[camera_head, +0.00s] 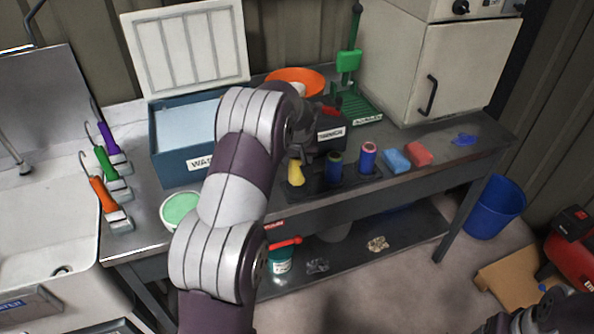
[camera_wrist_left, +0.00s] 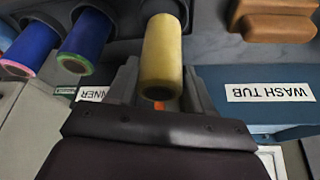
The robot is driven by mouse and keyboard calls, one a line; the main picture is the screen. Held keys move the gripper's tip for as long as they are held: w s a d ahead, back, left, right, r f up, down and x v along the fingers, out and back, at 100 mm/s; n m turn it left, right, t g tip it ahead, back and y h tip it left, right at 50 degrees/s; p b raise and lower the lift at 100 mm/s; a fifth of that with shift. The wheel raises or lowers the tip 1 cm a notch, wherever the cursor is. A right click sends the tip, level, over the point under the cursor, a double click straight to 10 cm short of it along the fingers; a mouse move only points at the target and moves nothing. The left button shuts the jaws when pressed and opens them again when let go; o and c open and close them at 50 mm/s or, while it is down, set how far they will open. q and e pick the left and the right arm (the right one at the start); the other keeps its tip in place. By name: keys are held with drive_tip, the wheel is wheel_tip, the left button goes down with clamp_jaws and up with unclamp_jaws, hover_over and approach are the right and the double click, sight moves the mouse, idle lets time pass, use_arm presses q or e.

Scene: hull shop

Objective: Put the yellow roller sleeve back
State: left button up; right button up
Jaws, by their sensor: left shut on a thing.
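The yellow roller sleeve (camera_head: 296,173) is at the left end of a dark rack (camera_head: 318,190), by the bench's front edge. In the left wrist view the sleeve (camera_wrist_left: 161,62) sits between the two fingers of my left gripper (camera_wrist_left: 163,92), which is shut on it. Its far end meets a dark round socket; I cannot tell how deep it sits. Two blue sleeves stand to its right in the rack, one with a green end (camera_head: 335,163) and one with a pink end (camera_head: 368,158). My left arm hides part of the bench. My right gripper is not visible.
A green stand (camera_head: 349,85) and a cream cabinet (camera_head: 455,70) are behind.

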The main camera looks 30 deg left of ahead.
sight(298, 167)
use_arm(q)
wheel_tip(298, 167, down, 4)
drive_tip(key=shift+w+d+r+p, duration=0.1)
drive_tip(key=shift+d+r+p, duration=0.05)
drive_tip(key=shift+p, duration=0.15)
drive_tip(key=o, duration=1)
drive_tip(key=shift+r, duration=0.35)
drive_tip(key=b+v, duration=0.2)
drive_tip(key=v, duration=0.9)
drive_tip(key=s+d+f+m+g, duration=0.1)
drive_tip(key=s+d, duration=0.3)
drive_tip(key=s, duration=0.4)
drive_tip(key=s+d+f+m+h, duration=0.1)
drive_tip(key=s+d+f+m, duration=0.2)
drive_tip(key=s+d, duration=0.2)
drive_tip(key=s+d+f+m+g+h, duration=0.1)
drive_tip(key=s+d, duration=0.4)
drive_tip(key=s, duration=0.5)
drive_tip(key=shift+s+d+f+m+g, duration=0.3)
drive_tip(key=shift+s+f+m, duration=0.1)
drive_tip(key=shift+f+m, duration=0.25)
